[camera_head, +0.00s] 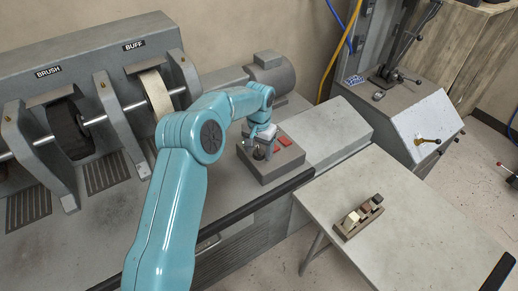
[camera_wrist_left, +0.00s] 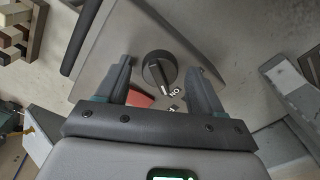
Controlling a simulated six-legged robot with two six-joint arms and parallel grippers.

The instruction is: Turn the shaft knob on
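The shaft knob is a round black dial (camera_wrist_left: 158,68) on a grey panel in the left wrist view. A pale mark shows at its lower edge, near the white lettering "ON" (camera_wrist_left: 175,92); a second label below is partly hidden. In the head view the dark knob (camera_head: 259,153) sits on the grey control box (camera_head: 272,168), partly covered by my gripper. My left gripper (camera_head: 262,138) is above the box, fingers pointing down. In the left wrist view its fingers (camera_wrist_left: 159,66) are spread, one on each side of the knob, with gaps. My right gripper is not in view.
The brush wheel (camera_head: 68,130) and buff wheel (camera_head: 157,92) are at left. A grey table (camera_head: 400,225) with a small block rack (camera_head: 358,216) is at right.

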